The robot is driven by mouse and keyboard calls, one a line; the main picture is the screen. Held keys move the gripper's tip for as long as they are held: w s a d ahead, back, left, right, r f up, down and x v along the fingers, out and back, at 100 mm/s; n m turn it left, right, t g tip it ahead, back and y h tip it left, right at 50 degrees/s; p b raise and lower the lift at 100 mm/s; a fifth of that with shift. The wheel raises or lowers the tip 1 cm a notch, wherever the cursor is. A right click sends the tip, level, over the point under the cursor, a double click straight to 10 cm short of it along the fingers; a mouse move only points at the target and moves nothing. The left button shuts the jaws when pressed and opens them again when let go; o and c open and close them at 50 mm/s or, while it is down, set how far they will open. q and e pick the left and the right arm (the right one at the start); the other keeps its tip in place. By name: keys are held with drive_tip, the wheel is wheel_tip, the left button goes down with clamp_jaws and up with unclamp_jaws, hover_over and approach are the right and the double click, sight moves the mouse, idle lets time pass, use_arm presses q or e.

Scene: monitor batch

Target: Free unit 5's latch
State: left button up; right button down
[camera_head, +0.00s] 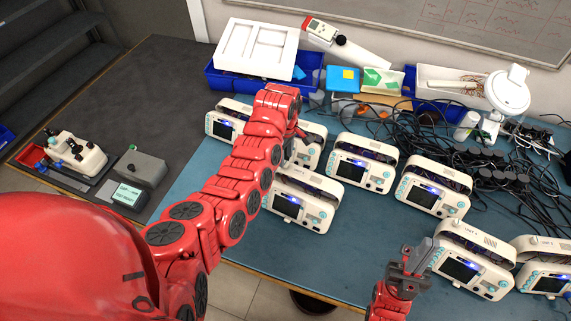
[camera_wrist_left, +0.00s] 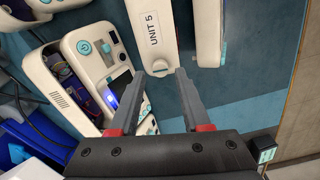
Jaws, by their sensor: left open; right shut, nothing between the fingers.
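In the left wrist view, a white bar lettered UNIT 5 (camera_wrist_left: 153,36) lies just beyond my left fingertips. My left gripper (camera_wrist_left: 171,75) is open, with nothing between its fingertips. A white monitor body with a lit blue lamp (camera_wrist_left: 80,65) is to its left. I cannot make out the latch for certain. In the head view my left gripper (camera_head: 297,142) is over a white monitor (camera_head: 308,155) in the back row and partly hides it. My right gripper (camera_head: 411,262) is shut and empty, beside a white monitor (camera_head: 474,268) at front right.
More monitors stand close by: back left (camera_head: 225,124), centre (camera_head: 363,167), front centre (camera_head: 300,202), right (camera_head: 432,190) and far right (camera_head: 545,280). Black cables (camera_head: 490,175) tangle at back right. Blue bins (camera_head: 310,72) line the wall. Blue table (camera_head: 350,245) is clear at the front.

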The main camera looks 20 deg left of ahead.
use_arm(q)
drive_tip(key=shift+m, duration=1)
drive_tip(key=shift+f+b, duration=1)
drive_tip(key=shift+f, duration=0.3)
